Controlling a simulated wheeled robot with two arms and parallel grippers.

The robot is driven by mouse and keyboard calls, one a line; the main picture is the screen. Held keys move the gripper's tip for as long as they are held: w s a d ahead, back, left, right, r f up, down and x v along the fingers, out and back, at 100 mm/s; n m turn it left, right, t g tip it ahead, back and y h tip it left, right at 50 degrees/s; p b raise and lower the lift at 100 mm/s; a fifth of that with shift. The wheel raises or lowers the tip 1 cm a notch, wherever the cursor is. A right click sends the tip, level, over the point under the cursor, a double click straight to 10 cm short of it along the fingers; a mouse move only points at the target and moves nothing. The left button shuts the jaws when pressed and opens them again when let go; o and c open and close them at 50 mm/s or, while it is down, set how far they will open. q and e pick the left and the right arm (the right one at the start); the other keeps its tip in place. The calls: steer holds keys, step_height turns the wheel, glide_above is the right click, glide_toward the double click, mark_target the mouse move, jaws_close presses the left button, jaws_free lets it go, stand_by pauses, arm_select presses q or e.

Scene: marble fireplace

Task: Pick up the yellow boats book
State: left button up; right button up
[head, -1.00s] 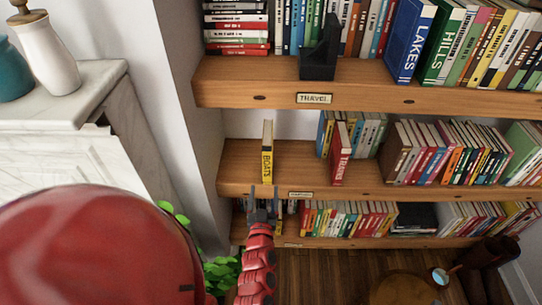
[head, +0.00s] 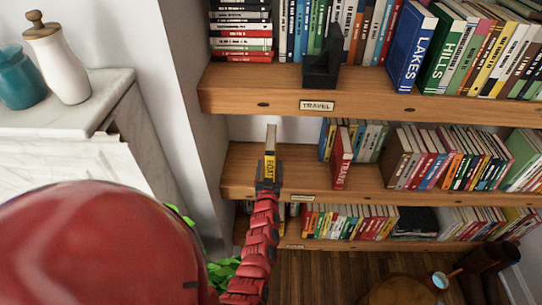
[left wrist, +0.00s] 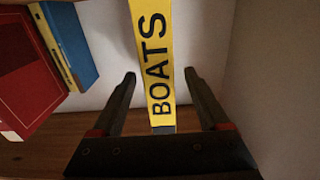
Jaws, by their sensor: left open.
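The yellow boats book (head: 270,142) stands upright on the middle shelf, near its left end. In the left wrist view its yellow spine (left wrist: 155,55) with black BOATS lettering shows up close. My left gripper (head: 270,170) is open at the lower part of the spine. In the left wrist view its two fingers (left wrist: 160,85) lie on either side of the spine, with a gap on each side. The gripper and arm hide the book's lower part in the head view. My right gripper is not in view.
The red TRAINS book (head: 342,160) stands to the right with a gap between. A side wall (head: 200,150) is close on the left. A white marble mantel (head: 110,100) stands further left.

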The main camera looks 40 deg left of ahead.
arm_select(q)
steer(key=x, duration=0.4)
steer(key=shift+w, duration=0.1)
steer(key=shift+c, duration=0.3)
jaws_close()
steer(key=shift+r, duration=0.1)
stand_by(0.9)
